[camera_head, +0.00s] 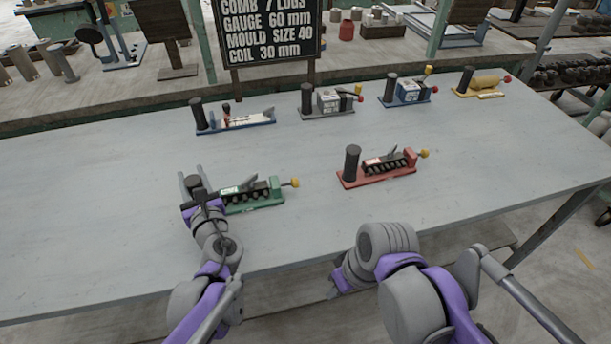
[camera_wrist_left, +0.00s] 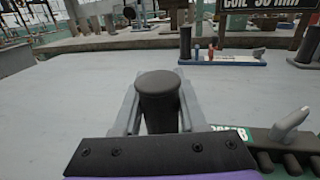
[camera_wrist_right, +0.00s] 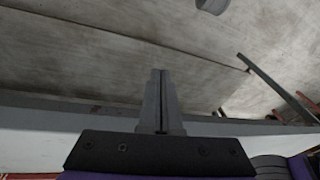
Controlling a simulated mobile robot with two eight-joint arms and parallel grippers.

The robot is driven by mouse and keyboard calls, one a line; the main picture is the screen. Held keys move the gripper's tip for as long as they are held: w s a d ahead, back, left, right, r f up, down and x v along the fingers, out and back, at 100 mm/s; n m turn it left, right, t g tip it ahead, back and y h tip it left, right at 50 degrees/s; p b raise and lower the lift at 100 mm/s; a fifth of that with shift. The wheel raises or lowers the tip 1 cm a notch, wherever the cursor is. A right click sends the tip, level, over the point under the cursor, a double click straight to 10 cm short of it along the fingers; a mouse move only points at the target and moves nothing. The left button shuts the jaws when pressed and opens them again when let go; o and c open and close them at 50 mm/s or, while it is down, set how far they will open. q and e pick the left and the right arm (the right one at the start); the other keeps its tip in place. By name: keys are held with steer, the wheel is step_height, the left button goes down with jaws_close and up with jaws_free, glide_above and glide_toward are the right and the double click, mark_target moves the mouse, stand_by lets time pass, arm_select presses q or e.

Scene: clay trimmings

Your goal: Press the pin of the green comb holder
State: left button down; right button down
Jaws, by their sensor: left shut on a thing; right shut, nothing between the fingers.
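The green comb holder (camera_head: 262,203) lies on the grey table, with a dark toothed block, a grey lever and a white label. A yellow-tipped pin (camera_head: 294,183) sticks out of its right end. Its dark upright post (camera_wrist_left: 158,95) stands at its left end. My left gripper (camera_head: 195,185) is shut around this post, one finger on each side; the comb block (camera_wrist_left: 290,150) shows at the right of the left wrist view. My right gripper (camera_wrist_right: 158,105) is shut and empty, low by the table's front edge, away from the holder. Its fingertips are hidden in the head view.
A red comb holder (camera_head: 378,172) stands to the right of the green one. Several similar holders, including a blue one (camera_head: 235,122) and a yellow one (camera_head: 480,88), line the back. A sign (camera_head: 270,30) stands behind them. The table (camera_head: 450,185) is clear at the front right.

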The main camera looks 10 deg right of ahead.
mark_target(295, 182)
steer(key=w+a+r+n+g+y, duration=0.1)
steer(key=r, duration=0.1)
steer(key=w+a+r+n+g+y, duration=0.1)
steer(key=w+a+r, duration=0.1)
steer(key=r, duration=0.1)
steer(key=w+a+r+n+g+y, duration=0.1)
steer(key=r+n, duration=0.1)
steer(key=r, duration=0.1)
steer(key=shift+w+a, duration=0.3)
steer(key=shift+w, duration=0.05)
steer(key=w+d+r+t, duration=0.1)
steer(key=w, duration=0.1)
steer(key=w+d+r+m, duration=0.1)
steer(key=w, duration=0.2)
steer(key=w+d+r+m+t, duration=0.1)
steer(key=w, duration=0.1)
steer(key=shift+w+d+r+t+y, duration=0.1)
steer(key=shift+w+d+t+y, duration=0.2)
steer(key=shift+w+d, duration=0.05)
steer(key=w+d+r+m+t, duration=0.3)
steer(key=w+d, duration=0.3)
steer(key=w, duration=0.2)
steer(key=shift+w+d+r, duration=0.3)
steer(key=shift+d+r, duration=0.05)
steer(key=shift+r, duration=0.45)
steer(key=shift+f, duration=0.1)
steer(key=x, duration=1)
steer(key=shift+w+d, duration=0.1)
